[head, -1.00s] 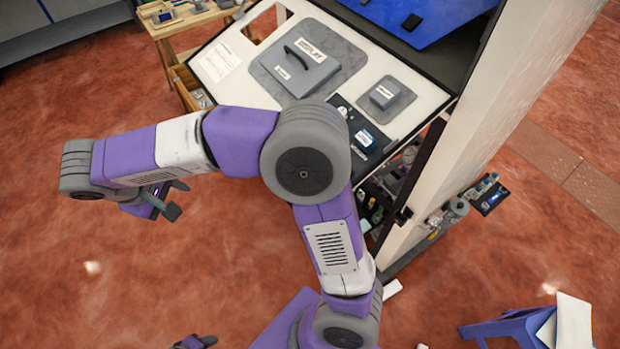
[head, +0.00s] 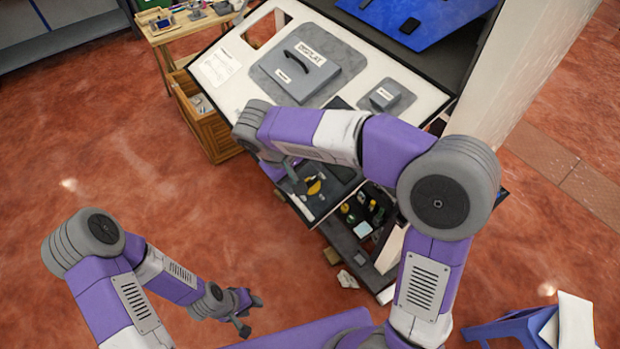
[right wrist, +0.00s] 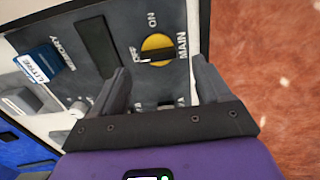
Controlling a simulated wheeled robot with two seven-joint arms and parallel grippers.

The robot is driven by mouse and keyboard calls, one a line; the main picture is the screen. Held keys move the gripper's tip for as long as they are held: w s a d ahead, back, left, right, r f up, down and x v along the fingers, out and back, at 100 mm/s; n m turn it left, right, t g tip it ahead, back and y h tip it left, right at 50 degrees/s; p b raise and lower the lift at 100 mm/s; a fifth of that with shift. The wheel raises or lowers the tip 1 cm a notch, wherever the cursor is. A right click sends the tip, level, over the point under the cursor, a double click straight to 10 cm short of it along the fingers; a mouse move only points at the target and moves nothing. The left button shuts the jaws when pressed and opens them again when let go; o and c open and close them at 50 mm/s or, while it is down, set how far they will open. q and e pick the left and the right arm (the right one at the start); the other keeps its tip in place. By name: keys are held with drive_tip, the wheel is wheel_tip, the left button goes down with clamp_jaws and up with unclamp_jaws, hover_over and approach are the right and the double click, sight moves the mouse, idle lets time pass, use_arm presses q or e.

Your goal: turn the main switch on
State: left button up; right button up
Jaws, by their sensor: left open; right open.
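The main switch (right wrist: 157,46) is a yellow round knob with a dark bar across it, on a dark panel in the right wrist view. Its bar lies crosswise in the picture, with its left end by the partly legible OFF label; ON is printed above and MAIN to the right. My right gripper (right wrist: 160,80) is open and empty, its fingers to either side just below the knob in that view and apart from it. In the head view my right gripper (head: 288,180) is over the cabinet's front left. My left gripper (head: 248,312) is open and empty over the floor.
A blue LITRE block (right wrist: 37,60) and a dark slot (right wrist: 97,45) are on the same panel. The white cabinet top (head: 228,80) bears a grey handled lid (head: 300,68). A wooden crate (head: 212,125) stands left of it; a blue stool (head: 505,325) is at lower right.

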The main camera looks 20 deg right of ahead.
sight(307, 181)
drive_tip(key=shift+x, duration=1.85)
drive_tip(key=shift+d, duration=0.1)
